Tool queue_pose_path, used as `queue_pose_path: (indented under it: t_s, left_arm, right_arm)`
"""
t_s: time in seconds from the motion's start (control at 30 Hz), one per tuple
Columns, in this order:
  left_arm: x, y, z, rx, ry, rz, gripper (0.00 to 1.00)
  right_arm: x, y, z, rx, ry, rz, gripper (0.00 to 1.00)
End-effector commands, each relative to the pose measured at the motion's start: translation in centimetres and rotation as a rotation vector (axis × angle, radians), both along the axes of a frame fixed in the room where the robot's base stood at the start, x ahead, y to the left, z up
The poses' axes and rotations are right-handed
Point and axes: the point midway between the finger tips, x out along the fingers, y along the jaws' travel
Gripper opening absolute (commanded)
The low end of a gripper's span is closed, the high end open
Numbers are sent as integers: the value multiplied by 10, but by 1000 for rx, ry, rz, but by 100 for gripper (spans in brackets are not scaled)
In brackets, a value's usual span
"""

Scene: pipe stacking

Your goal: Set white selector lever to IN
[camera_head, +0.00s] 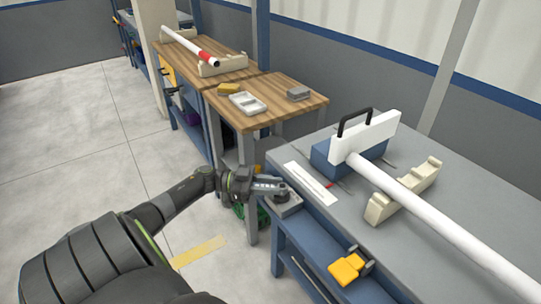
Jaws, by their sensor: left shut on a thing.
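My left gripper (272,187) reaches in from the left to the near left corner of the grey-topped bench. It is shut at a small grey box (288,208) on that corner, on what appears to be the white selector lever. The jaws hide the lever almost wholly, so its setting and any IN mark cannot be read. My right gripper is not in view.
A yellow part (347,268) sticks out at the front. Wooden tables (285,90) stand behind.

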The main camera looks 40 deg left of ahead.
Motion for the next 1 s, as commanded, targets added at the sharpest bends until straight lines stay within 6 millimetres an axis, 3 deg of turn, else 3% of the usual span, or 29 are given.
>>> queue_pose_path:
  t_s: [0.2, 0.23, 0.27, 0.67, 1.0]
  left_arm:
    - [0, -2, 0, 0, -1, -4, 0]
    - [0, -2, 0, 0, -1, -4, 30]
    - [0, -2, -1, 0, -1, -4, 34]
    - [-4, 6, -2, 2, 1, 0, 35]
    - [-48, 64, -4, 5, 5, 0, 35]
  right_arm:
    - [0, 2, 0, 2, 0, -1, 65]
    - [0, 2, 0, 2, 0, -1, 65]
    - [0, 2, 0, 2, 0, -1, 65]
    - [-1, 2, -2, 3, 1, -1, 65]
    - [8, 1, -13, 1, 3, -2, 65]
